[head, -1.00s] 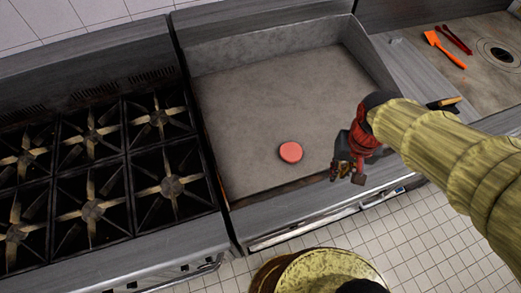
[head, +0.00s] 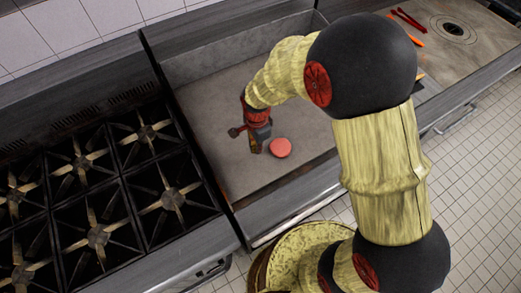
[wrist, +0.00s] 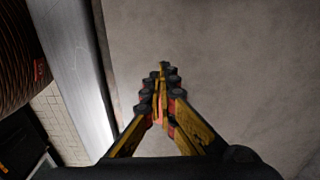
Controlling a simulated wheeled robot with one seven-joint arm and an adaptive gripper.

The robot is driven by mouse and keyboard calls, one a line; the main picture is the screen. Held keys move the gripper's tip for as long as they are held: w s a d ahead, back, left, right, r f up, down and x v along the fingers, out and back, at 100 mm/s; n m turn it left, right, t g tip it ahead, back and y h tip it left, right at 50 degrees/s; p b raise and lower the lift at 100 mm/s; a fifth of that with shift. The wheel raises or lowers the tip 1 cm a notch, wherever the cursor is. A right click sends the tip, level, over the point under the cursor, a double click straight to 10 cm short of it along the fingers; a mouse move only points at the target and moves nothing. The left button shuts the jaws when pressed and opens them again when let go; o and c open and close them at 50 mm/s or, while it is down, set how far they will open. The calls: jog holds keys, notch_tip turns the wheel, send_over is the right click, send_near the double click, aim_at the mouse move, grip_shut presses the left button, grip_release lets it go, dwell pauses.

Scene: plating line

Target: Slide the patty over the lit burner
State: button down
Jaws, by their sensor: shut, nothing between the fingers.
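The patty (head: 280,147) is a small pink-red disc lying flat on the grey griddle (head: 215,110), toward its front. My gripper (head: 256,148) is shut and empty, just left of the patty in the head view and low over the griddle. I cannot tell whether it touches the patty. In the wrist view the closed fingertips (wrist: 163,68) point at bare griddle, and the patty is mostly or wholly hidden there. The black range with several burners (head: 172,198) stands left of the griddle. No flame shows clearly, so I cannot tell which burner is lit.
A raised metal edge divides the griddle from the range. The griddle has walls at the back and sides. A red tool (head: 411,20) and an orange tool (head: 416,38) lie on the counter at the far right. The griddle left of my gripper is clear.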

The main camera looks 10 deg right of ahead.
aim_at(267, 158)
notch_tip(267, 158, down, 8)
jog(key=shift+f, duration=0.1)
jog(key=d, duration=0.1)
jog(key=w+d, duration=0.1)
jog(key=shift+d+f, duration=0.35)
jog(key=shift+w+d, duration=0.3)
jog(key=shift+d, duration=0.2)
jog(key=shift+d, duration=0.15)
jog(key=w+d+b, duration=0.1)
jog(key=w+d, duration=0.2)
jog(key=d, duration=0.5)
jog(key=w+d, duration=0.4)
jog(key=d, duration=0.5)
jog(key=w+d+b, duration=0.1)
jog(key=w+d, duration=0.3)
jog(key=d, duration=0.4)
jog(key=shift+w+d+b, duration=0.1)
jog(key=shift+d+b, duration=0.05)
jog(key=shift+b, duration=0.2)
